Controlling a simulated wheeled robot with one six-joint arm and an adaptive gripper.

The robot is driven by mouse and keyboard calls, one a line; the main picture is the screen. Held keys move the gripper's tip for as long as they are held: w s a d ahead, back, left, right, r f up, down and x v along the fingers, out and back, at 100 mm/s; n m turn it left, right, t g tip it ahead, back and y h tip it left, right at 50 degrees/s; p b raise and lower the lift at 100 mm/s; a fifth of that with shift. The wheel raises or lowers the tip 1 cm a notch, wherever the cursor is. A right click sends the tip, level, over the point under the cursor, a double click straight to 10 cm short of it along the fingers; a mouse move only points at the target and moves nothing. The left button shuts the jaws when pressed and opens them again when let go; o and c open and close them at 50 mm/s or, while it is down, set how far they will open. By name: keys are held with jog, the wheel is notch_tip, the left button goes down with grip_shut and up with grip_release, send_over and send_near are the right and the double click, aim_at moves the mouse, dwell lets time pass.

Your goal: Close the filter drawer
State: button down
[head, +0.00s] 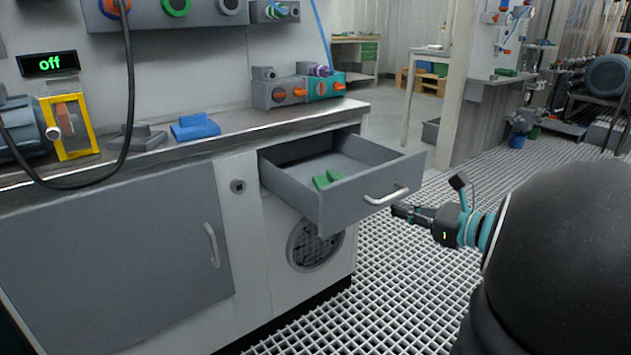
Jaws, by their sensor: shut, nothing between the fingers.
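The grey filter drawer (353,196) is pulled out from the right part of the white cabinet, below the worktop. A light bar handle (386,196) is on its front panel. A green object (326,179) lies inside on the drawer floor. My gripper (398,211) is shut and empty. Its fingertips are close to the right end of the drawer front, near the handle. I cannot tell whether they touch the front.
The worktop (240,122) carries a blue part (195,127), a yellow-framed unit (68,127) and a grey and teal block (298,88). A closed grey cabinet door (120,265) is left of the drawer. The grated floor (400,285) in front is clear.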

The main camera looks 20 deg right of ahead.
aim_at(384, 180)
jog(key=d+m+t+h, duration=0.2)
jog(key=d+m+t, duration=0.15)
jog(key=d, duration=0.35)
jog(key=shift+g, duration=0.35)
jog(key=x, duration=0.4)
jog(key=b+x, duration=0.1)
jog(key=x, duration=0.8)
jog(key=shift+w+a+r+b, duration=0.1)
jog(key=shift+w+a+b, duration=0.2)
jog(key=shift+a, duration=0.1)
